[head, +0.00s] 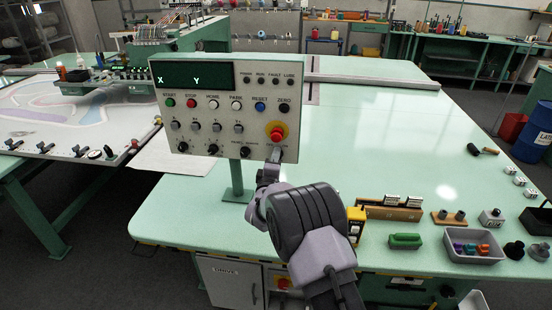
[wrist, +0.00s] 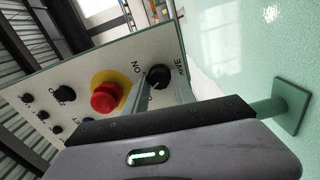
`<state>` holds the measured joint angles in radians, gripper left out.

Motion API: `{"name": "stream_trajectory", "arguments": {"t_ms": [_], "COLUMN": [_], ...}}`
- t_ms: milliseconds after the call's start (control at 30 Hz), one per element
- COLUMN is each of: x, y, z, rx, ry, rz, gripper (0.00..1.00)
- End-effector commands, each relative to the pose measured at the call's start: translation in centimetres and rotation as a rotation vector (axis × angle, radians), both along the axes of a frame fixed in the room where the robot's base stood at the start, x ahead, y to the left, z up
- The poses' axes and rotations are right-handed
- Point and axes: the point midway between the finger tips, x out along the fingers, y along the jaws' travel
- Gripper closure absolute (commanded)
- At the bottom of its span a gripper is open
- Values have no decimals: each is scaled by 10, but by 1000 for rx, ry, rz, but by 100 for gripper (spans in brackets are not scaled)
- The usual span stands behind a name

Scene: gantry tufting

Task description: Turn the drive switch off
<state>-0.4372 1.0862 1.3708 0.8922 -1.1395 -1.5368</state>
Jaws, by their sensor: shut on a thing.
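The drive switch is a black rotary knob (wrist: 158,77) on the grey control panel (wrist: 75,75), with "ON" and part of the label "DRIVE" beside it in the wrist view. My gripper (wrist: 161,84) has one finger on each side of the knob and is shut on it. In the head view my gripper (head: 275,158) is at the lower right corner of the control panel (head: 260,151), just below the red emergency stop button (head: 277,133), and hides the knob. I cannot tell clearly which way the knob points.
The red button also shows beside the fingers in the wrist view (wrist: 106,97). Rows of other buttons and knobs cover the panel. The panel's post (head: 237,178) stands on the pale green table (head: 400,135). A grey bin (head: 474,246) and small parts lie at the right.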

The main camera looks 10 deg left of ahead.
Motion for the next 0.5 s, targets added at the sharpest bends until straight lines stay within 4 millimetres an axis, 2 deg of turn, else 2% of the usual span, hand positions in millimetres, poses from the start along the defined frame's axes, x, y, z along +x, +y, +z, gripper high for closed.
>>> {"name": "stream_trajectory", "arguments": {"t_ms": [500], "x": [0], "y": [0], "z": [0], "rx": [-95], "ry": [2], "rz": [0], "gripper": [100]}}
